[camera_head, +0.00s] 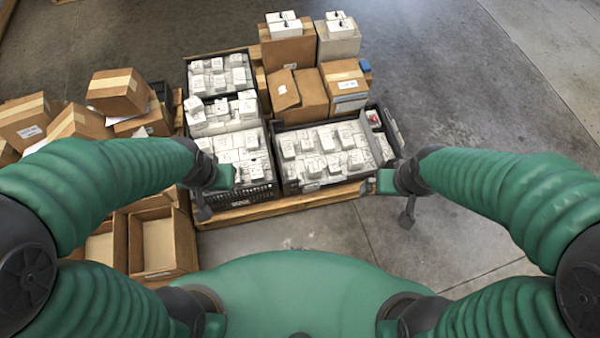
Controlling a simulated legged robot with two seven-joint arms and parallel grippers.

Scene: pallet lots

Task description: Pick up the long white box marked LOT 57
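Many small white boxes lie in black crates on a wooden pallet (290,207). They fill the right crate (290,187) and the left crates (262,190). More white boxes (284,25) sit on top of cartons at the back. The lettering is too small to read, so I cannot tell which box is marked LOT 57. My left gripper (214,195) is at the near left corner of the left crates, partly in front of them. My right gripper (393,198) is by the near right corner of the right crate. Neither visibly holds a box; their finger openings are unclear.
Brown cartons (292,48) are stacked at the back of the pallet. More cartons (118,92) stand to the left, with an open empty carton (160,245) at lower left. Bare concrete floor (460,90) is clear at right and in front of the pallet.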

